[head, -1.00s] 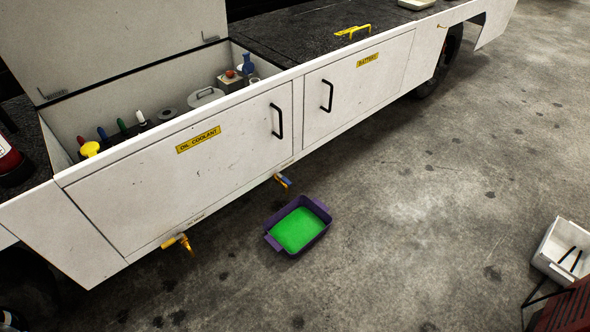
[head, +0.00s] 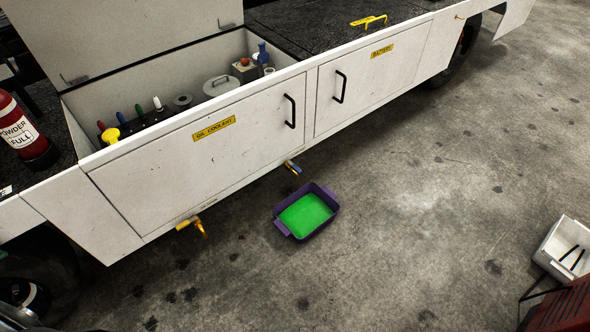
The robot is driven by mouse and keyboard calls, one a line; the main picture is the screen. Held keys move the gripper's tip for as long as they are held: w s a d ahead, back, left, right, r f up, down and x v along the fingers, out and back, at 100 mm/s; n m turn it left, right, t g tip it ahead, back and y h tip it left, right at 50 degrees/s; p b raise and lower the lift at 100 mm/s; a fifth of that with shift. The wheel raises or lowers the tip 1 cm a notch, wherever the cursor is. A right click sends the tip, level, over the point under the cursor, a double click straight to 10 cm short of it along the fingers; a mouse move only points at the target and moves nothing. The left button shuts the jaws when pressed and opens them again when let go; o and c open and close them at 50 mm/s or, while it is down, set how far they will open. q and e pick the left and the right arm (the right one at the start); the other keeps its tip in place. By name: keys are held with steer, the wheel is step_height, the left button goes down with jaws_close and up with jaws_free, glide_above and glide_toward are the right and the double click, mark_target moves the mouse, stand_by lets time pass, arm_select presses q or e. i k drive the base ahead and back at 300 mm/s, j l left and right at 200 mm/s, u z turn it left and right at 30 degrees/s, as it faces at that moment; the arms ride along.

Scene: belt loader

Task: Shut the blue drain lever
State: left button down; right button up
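The blue drain lever (head: 290,164) is small and sits on a brass drain cock under the lower edge of the white loader body, near the middle of the head view. Its exact angle is too small to tell. A purple tray (head: 333,193) holding bright green liquid (head: 305,214) stands on the floor just below and right of that cock. A second drain with a yellow lever (head: 187,222) hangs further left under the same edge. Neither of my grippers can be made out in the view.
The open compartment (head: 120,156) above holds bottles and caps. A red fire extinguisher (head: 22,130) stands at the left. A white bin (head: 552,243) and a red object (head: 565,308) are at the right edge. The concrete floor (head: 400,220) in front is mostly clear.

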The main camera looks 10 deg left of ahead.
mark_target(293, 165)
steer(key=i+l+u, duration=0.25)
steer(key=u, duration=0.15)
steer(key=i+l+u, duration=0.15)
steer(key=l+u, duration=0.3)
steer(key=i+l, duration=0.15)
steer(key=l, duration=0.3)
steer(key=i+l+u, duration=0.1)
steer(key=l, duration=0.3)
steer(key=i+l, duration=0.15)
steer(key=l, duration=0.3)
steer(key=i+l+u, duration=0.1)
steer(key=l, duration=0.35)
steer(key=i+l, duration=0.15)
steer(key=l, duration=0.3)
